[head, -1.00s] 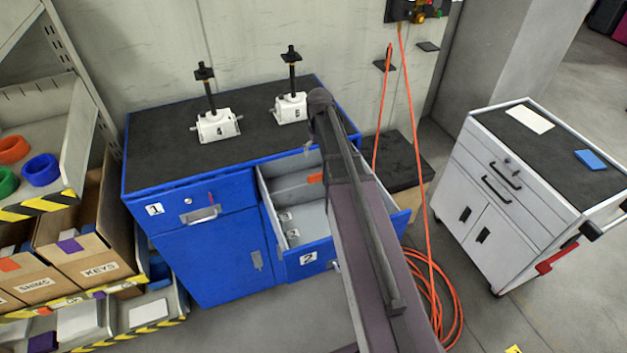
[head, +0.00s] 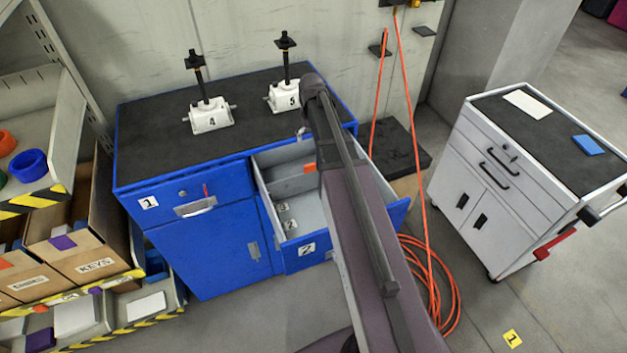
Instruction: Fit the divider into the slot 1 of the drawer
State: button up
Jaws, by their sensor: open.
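The open blue drawer (head: 292,248), labelled 2 on its front, sticks out from the right side of the blue cabinet. Inside it are grey walls and small numbered labels (head: 284,208) on the floor; their digits are too small to read surely. A grey upright panel (head: 287,187) crosses the drawer towards its back, with an orange piece (head: 310,167) at its right end. It may be the divider; I cannot tell whether it sits in a slot. My arm covers the drawer's right part. My gripper is hidden behind my arm.
A white tool cart (head: 480,190) stands at right. An orange hose (head: 425,200) hangs behind my arm and coils on the floor. Shelves with boxes (head: 95,255) are at left.

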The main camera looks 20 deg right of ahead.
aim_at(312, 164)
jog(key=shift+f+b, duration=3.6)
jog(key=shift+f, duration=0.25)
jog(key=shift+f, duration=0.1)
jog(key=shift+s+f+b, duration=0.15)
jog(key=shift+f+b, duration=2.35)
jog(key=shift+b, duration=0.1)
jog(key=c, duration=1.1)
jog(key=shift+o, duration=0.2)
jog(key=shift+r, duration=0.25)
notch_tip(312, 164, up, 18)
jog(key=p, duration=1.8)
jog(key=shift+f, duration=0.2)
